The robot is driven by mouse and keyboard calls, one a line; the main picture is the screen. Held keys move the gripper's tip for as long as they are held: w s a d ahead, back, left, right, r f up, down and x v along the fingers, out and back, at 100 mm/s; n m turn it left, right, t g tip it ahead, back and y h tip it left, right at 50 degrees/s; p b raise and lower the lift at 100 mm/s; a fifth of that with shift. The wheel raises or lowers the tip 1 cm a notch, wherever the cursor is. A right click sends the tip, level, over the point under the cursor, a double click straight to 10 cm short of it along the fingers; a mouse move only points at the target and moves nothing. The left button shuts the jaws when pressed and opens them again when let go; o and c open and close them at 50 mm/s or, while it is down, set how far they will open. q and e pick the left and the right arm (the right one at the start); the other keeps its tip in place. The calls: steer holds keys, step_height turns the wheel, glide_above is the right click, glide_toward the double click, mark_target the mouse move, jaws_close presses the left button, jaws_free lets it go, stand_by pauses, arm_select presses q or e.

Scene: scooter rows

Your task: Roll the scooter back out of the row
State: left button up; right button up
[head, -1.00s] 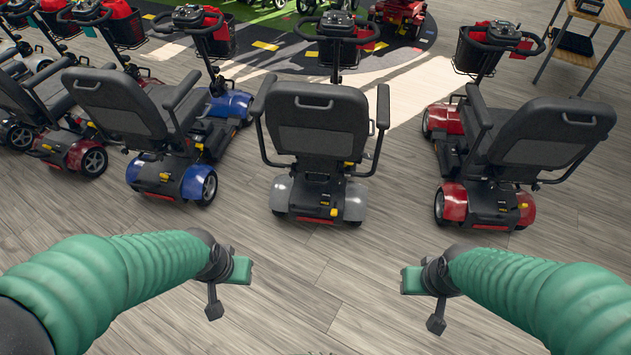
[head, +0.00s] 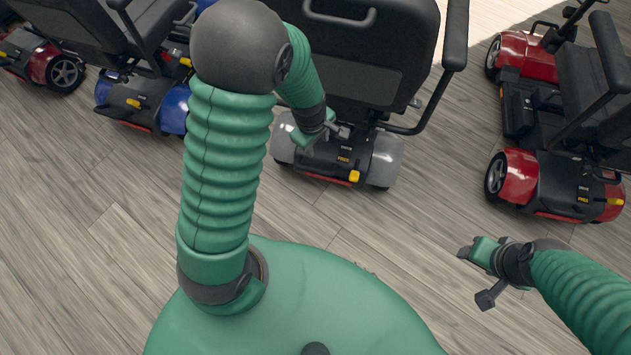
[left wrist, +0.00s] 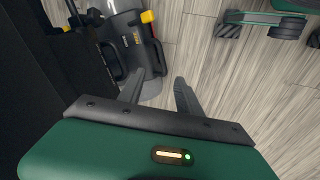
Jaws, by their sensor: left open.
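The grey scooter (head: 375,155) stands in the middle, its rear toward me. Its dark seat back (head: 365,65) fills the top centre of the head view. My left gripper (head: 338,130) is low behind the seat, above the left part of the rear cover. In the left wrist view its two dark fingers (left wrist: 160,92) are apart with nothing between them. The grey rear cover (left wrist: 130,45) with a yellow lever (left wrist: 148,17) lies beyond the fingers. My right gripper (head: 470,255) is over bare floor at right; its finger gap is unclear.
A red scooter (head: 520,180) stands to the right, with a floor gap between it and the grey one. A blue scooter (head: 150,100) and another red one (head: 50,62) stand to the left. The wood floor (head: 400,235) behind the row is clear.

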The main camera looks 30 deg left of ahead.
arm_select(q)
steer(key=w+a+f+n+b, duration=0.1)
steer(key=f+b, duration=0.3)
steer(key=f, duration=0.5)
steer(key=w+a+f+n+b, duration=0.2)
steer(key=f+b, duration=0.3)
steer(key=f, duration=0.5)
steer(key=w+a+f+n+b, duration=0.1)
steer(key=f+b, duration=0.4)
steer(key=f, duration=0.5)
steer(key=shift+w+a+f+n, duration=0.15)
steer(key=shift+w+a+n, duration=0.3)
steer(key=shift+n, duration=0.35)
arm_select(e)
steer(key=s+x, duration=0.2)
steer(key=x, duration=0.6)
steer(key=s+f+x, duration=0.1)
steer(key=s+x, duration=0.1)
steer(key=x, duration=0.7)
steer(key=shift+f, duration=0.1)
arm_select(q)
jaws_close()
arm_select(e)
steer(key=shift+a, duration=0.1)
